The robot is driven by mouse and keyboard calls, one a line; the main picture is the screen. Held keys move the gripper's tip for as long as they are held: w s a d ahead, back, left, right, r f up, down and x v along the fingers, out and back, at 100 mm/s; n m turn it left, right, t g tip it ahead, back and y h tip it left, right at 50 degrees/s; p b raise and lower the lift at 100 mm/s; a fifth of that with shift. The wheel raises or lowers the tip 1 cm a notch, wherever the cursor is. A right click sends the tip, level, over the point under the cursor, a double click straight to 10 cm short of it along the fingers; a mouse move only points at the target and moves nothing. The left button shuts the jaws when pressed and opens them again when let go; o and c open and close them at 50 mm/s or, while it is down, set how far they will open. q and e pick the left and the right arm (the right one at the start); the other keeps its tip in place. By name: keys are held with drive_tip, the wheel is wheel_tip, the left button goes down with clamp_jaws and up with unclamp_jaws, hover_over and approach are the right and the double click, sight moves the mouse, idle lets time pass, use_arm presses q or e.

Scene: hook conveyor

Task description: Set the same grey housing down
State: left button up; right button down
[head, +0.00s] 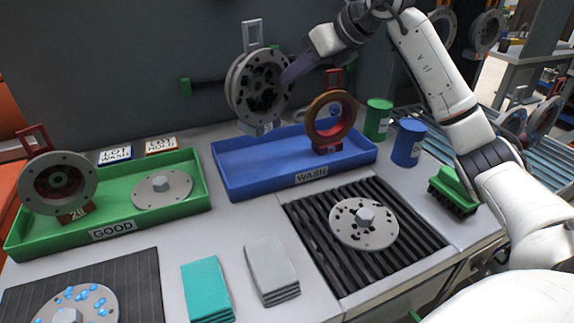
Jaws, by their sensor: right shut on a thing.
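A grey housing (245,92), a thick ring with dark spots on its face, is held upright at the back left of the blue WASH tray (235,188). A grey bracket stands on its top and a pale tag shows at its bottom. My right gripper (290,76) is shut on the housing's right side. Whether the housing touches the tray is not clear. Another grey housing (88,184) with a red inside stands in the green GOOD tray (25,243). My left gripper is not in view.
A brown ring housing (346,127) stands in the WASH tray's right part. A grey cover (162,188) lies in the GOOD tray. A spotted cover (350,232) lies on the ribbed mat (318,258). Green (377,120) and blue (408,142) cans stand right of the WASH tray.

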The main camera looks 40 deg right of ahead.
wheel_tip(320, 180, down, 11)
drive_tip(key=b, duration=0.2)
drive_tip(key=shift+w+r, duration=0.2)
drive_tip(key=c, duration=1.6)
unclamp_jaws()
drive_tip(key=shift+f, duration=0.15)
drive_tip(key=shift+c, duration=0.2)
drive_tip(key=b+v, duration=0.1)
drive_tip(key=v, duration=1.1)
drive_tip(key=shift+a, duration=0.1)
